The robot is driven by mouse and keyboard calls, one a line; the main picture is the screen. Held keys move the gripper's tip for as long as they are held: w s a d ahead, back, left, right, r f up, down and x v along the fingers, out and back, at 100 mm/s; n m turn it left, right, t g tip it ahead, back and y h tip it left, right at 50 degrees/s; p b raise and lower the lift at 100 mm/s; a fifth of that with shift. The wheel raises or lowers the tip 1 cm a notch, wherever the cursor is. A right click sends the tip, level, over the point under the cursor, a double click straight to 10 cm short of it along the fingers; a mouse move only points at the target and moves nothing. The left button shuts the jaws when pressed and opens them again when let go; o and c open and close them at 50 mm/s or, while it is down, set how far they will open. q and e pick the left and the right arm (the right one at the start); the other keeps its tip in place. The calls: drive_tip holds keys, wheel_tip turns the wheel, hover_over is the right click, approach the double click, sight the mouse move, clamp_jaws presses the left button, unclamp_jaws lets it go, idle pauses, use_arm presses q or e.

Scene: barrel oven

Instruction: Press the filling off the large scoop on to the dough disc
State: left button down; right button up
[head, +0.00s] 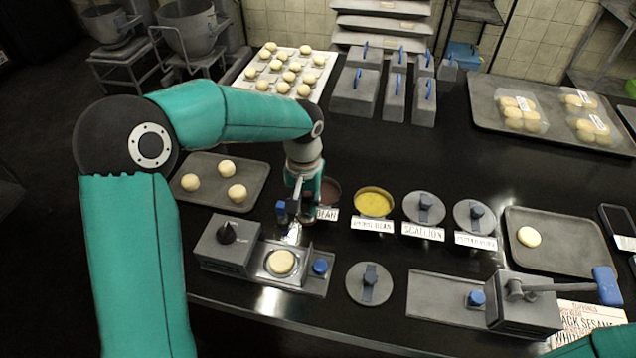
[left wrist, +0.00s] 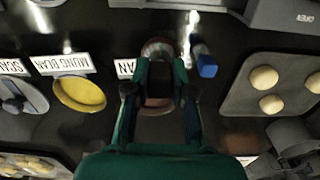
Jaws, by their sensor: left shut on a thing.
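My left gripper (head: 302,208) is shut on the large scoop, above the table between the bean bowl and the left press. In the left wrist view, the gripper (left wrist: 160,64) has the scoop's round brownish end (left wrist: 157,48) just past its fingertips. A blue block with a metal bar (left wrist: 205,62) shows beside it; I cannot tell how it joins the scoop. The pale dough disc (head: 281,262) lies on the left press's plate, nearer the front than the gripper. It is not seen in the left wrist view. Any filling in the scoop is hard to make out. My right gripper is out of view.
The bean bowl (head: 329,188) is partly hidden behind my gripper. A yellow mung bean bowl (head: 373,202) and lidded bowls stand to its right. The left press (head: 230,243) has a dark knob. A dough-ball tray (head: 213,203) lies at left; another press (head: 522,306) stands at right.

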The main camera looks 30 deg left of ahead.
use_arm(q)
drive_tip(key=b, duration=0.2)
approach(280, 256)
drive_tip(key=shift+d+f, duration=0.25)
drive_tip(key=shift+a+f+b, duration=0.15)
drive_tip(key=shift+f+b, duration=1.05)
drive_tip(key=shift+f, duration=0.05)
drive_tip(key=shift+a+f+b, duration=0.1)
drive_tip(key=shift+f+b, duration=1.05)
drive_tip(key=shift+f, duration=0.05)
drive_tip(key=shift+f+b, duration=0.5)
drive_tip(key=shift+f, duration=0.05)
wheel_tip(280, 256, up, 7)
drive_tip(key=p, duration=0.5)
drive_tip(key=shift+p, duration=0.3)
drive_tip(key=shift+w, duration=0.1)
idle(0.6)
